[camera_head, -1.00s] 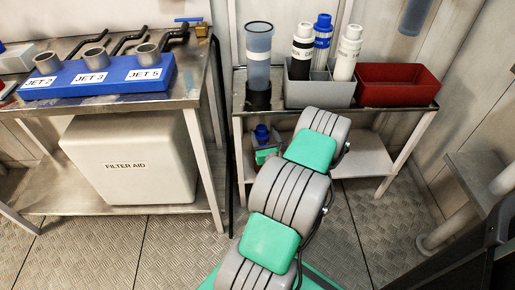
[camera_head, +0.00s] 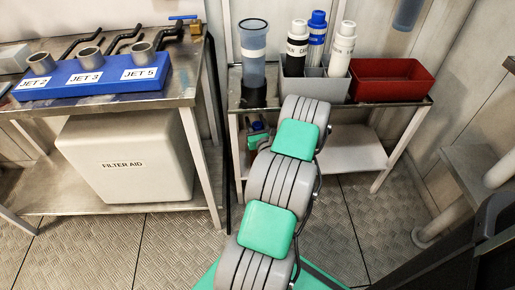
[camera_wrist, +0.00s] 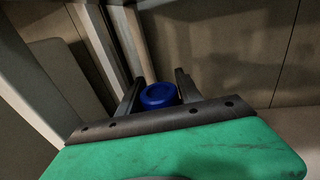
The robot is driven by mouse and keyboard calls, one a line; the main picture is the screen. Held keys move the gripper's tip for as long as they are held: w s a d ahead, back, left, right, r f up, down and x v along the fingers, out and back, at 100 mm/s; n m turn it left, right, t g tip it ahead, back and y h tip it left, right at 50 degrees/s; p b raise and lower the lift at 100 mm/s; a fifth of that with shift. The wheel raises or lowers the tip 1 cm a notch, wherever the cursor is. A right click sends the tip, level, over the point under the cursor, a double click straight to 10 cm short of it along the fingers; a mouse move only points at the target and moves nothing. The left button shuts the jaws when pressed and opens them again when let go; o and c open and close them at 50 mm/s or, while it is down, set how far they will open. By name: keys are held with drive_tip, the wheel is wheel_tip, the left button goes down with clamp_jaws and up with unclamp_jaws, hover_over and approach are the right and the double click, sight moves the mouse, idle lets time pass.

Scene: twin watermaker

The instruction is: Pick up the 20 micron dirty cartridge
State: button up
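My gripper (camera_wrist: 160,85) shows in the wrist view with a round blue cap (camera_wrist: 158,96) between its two dark fingers. The fingers sit close against both sides of the cap, and the body below the cap is hidden. In the head view, a small blue top (camera_head: 257,126) shows beside my gripper under the right bench. My arm hides part of that spot. No micron label is readable, so I cannot confirm the rating.
The cartridges stand in a grey divided holder (camera_head: 314,90). A clear housing (camera_head: 253,68) is left of it and a red bin (camera_head: 393,82) right. The right bench's legs and lower shelf (camera_head: 350,155) surround my gripper. A left bench carries a blue jet block (camera_head: 95,80).

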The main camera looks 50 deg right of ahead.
clamp_jaws()
idle(0.6)
